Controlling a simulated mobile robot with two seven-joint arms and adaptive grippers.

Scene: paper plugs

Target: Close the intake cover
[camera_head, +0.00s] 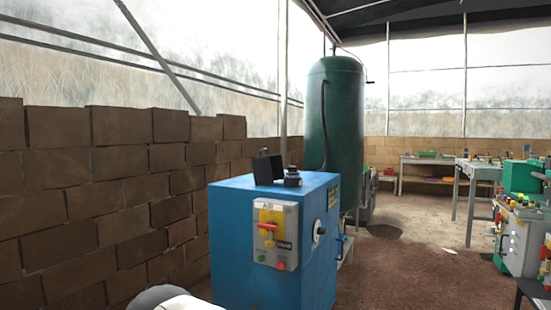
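A blue machine cabinet (240,225) stands in the middle of the camera_head view. On its top is a small black intake part, with a dark flap (265,168) standing up, which looks like the cover in an open position. Its hinge and any opening are too small to make out. Beside it on the right is a dark round cap (293,177). Neither gripper is in view. A white and grey rounded part at the bottom edge looks like one of my arm links; no fingers show.
The cabinet front carries a grey control panel (274,242) with a yellow and red switch. A tall green tank (334,125) stands behind. A brick wall (100,190) runs along the left. Workbenches (480,172) with clutter are on the right. Brown floor (410,275) lies clear between.

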